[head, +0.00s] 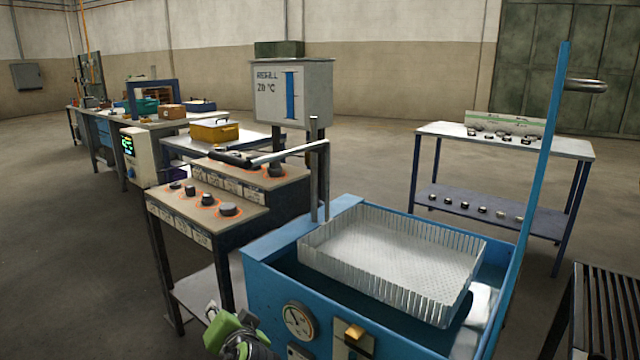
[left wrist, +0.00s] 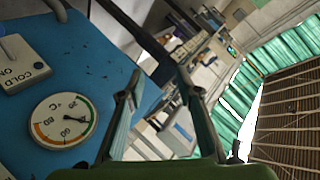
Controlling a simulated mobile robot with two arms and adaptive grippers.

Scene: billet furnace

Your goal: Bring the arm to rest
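My left gripper (head: 232,330) shows at the bottom edge of the head view, green and dark, just left of the blue tank's (head: 262,290) front. The rest of that arm is out of frame. In the left wrist view the two fingers of the left gripper (left wrist: 160,90) stand apart, with no object held between them. The tank's blue front panel (left wrist: 95,55) fills the left of that view, with a round gauge (left wrist: 63,121) and a COLD ON switch (left wrist: 22,63). My right gripper is in neither view.
A clear ribbed tray (head: 390,262) sits in the tank's top. A bent metal lever (head: 285,153) and a tall blue post (head: 535,180) rise beside it. A knob bench (head: 165,200) stands left, a dark grate (head: 605,310) right. Floor is free at far left.

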